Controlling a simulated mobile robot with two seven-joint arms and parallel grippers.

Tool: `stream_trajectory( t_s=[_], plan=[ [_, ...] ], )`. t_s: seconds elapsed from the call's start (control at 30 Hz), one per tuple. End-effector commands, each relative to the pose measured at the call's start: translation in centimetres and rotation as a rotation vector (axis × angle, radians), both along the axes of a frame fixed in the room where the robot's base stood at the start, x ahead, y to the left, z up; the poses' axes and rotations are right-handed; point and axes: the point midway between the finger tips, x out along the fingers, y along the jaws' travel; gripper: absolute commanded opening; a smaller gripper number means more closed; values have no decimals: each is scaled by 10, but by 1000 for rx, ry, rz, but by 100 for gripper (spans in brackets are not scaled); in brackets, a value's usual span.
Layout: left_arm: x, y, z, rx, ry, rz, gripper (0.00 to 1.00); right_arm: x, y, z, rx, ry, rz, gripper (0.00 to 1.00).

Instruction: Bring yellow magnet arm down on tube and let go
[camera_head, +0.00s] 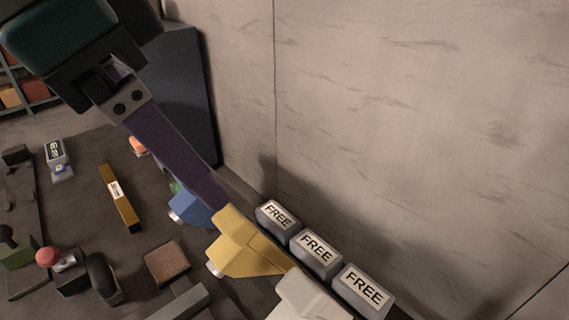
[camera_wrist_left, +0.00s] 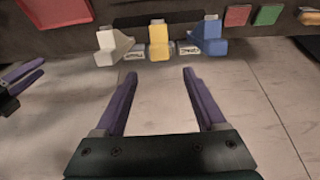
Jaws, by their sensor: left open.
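The yellow magnet arm (camera_head: 248,246) stands between a blue one (camera_head: 190,208) and a white one (camera_head: 305,296), in front of the grey FREE blocks. In the left wrist view the yellow arm (camera_wrist_left: 158,42) lies ahead, between the lines of my fingers. My left gripper (camera_head: 212,190) reaches in from the upper left with its purple fingers just above and behind the blue and yellow arms. The left wrist view shows this gripper (camera_wrist_left: 160,75) open and empty, apart from the yellow arm. What look like my right gripper's fingers (camera_wrist_left: 18,78) show at the left edge. I cannot clearly identify the tube.
Three grey blocks labelled FREE (camera_head: 316,253) line the wall side. A gold bar with a white label (camera_head: 120,198), a brown block (camera_head: 167,263) and a red knob (camera_head: 47,257) stand on the dark table. The wall closes off the right.

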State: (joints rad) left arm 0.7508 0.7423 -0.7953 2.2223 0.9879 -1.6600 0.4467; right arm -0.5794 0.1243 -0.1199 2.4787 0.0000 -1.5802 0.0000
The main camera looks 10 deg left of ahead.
Motion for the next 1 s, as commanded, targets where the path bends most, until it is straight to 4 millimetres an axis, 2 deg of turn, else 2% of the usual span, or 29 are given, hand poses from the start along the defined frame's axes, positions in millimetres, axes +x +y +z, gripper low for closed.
stream_trajectory(
  t_s=[0.17, 0.4, 0.53, 0.7, 0.93, 1.0],
  plan=[
    [6, -4, -19, 2, 5, 1, 72, 0, 0, -1, 0, -1, 0, 50],
    [20, -16, -62, 1, 5, 0, 72, 0, 1, -4, 3, -2, -2, 50],
    [25, -20, -79, 0, 2, 0, 72, 0, 1, -5, 4, -1, -3, 50],
    [29, -22, -88, 1, -1, -1, 72, 0, 2, -6, 7, -1, -4, 50],
    [29, -23, -89, 1, -2, -1, 72, 0, 2, -6, 7, -1, -4, 50],
    [29, -23, -89, 1, -2, -1, 67, 0, 2, -6, 7, -1, -4, 50]
  ],
)
